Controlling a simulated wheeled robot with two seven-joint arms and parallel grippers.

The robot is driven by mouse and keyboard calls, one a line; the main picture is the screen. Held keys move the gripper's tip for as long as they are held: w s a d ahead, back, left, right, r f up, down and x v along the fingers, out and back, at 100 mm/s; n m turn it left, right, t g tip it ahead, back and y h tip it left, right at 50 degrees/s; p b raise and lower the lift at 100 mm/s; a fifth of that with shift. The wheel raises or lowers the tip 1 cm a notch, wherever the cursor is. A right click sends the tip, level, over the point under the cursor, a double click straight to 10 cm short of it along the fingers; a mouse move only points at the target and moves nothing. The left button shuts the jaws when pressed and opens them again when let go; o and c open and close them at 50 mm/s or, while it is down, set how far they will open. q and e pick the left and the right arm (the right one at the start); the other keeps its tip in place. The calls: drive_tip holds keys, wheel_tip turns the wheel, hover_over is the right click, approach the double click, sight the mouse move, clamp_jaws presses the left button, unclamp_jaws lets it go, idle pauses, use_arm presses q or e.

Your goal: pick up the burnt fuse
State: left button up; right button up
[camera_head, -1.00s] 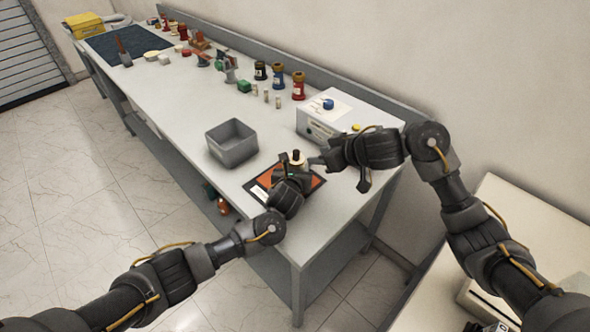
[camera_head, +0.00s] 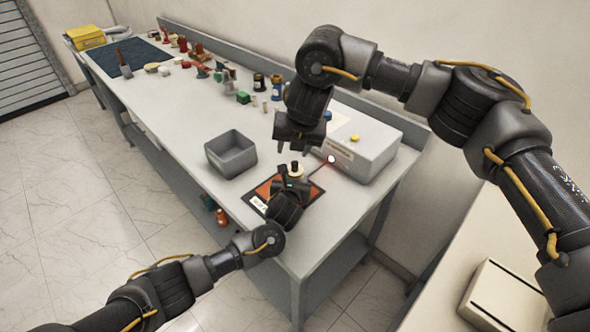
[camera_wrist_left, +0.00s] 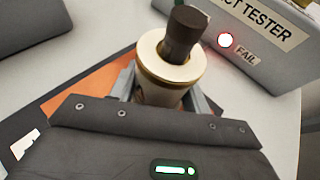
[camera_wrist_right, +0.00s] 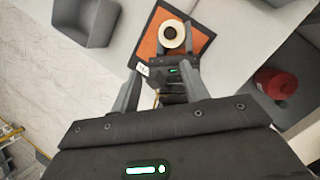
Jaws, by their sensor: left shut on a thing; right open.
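A cream cylinder with a dark brown rod (camera_wrist_left: 184,35) standing in its top is in the left wrist view; I cannot tell whether this rod is the burnt fuse. My left gripper (camera_wrist_left: 163,96) is shut on the cream cylinder (camera_wrist_left: 156,91), its fingers on either side. In the head view the cylinder (camera_head: 294,169) is upright over an orange and black mat (camera_head: 313,189). My right gripper (camera_head: 292,151) is open and empty, pointing down above and behind the cylinder. In the right wrist view the cylinder (camera_wrist_right: 172,36) lies beyond its open fingers.
The tester box (camera_head: 362,150) stands close behind, its red lamp (camera_wrist_left: 225,40) lit beside "FAIL". An empty grey bin (camera_head: 231,155) stands left of the mat. Several coloured parts line the back of the table. The table's front left is clear.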

drive_tip(key=w+d+r+n+h, duration=0.1)
drive_tip(key=d+n, duration=0.1)
hover_over(295, 163)
drive_tip(key=s, duration=0.2)
wheel_tip(295, 163, down, 6)
drive_tip(key=shift+t, duration=0.3)
drive_tip(key=shift+s+x, duration=0.2)
drive_tip(key=shift+x, duration=2.4)
drive_tip(key=shift+d+f, duration=0.1)
drive_tip(key=shift+d, duration=0.15)
drive_tip(key=shift+c, duration=0.5)
clamp_jaws()
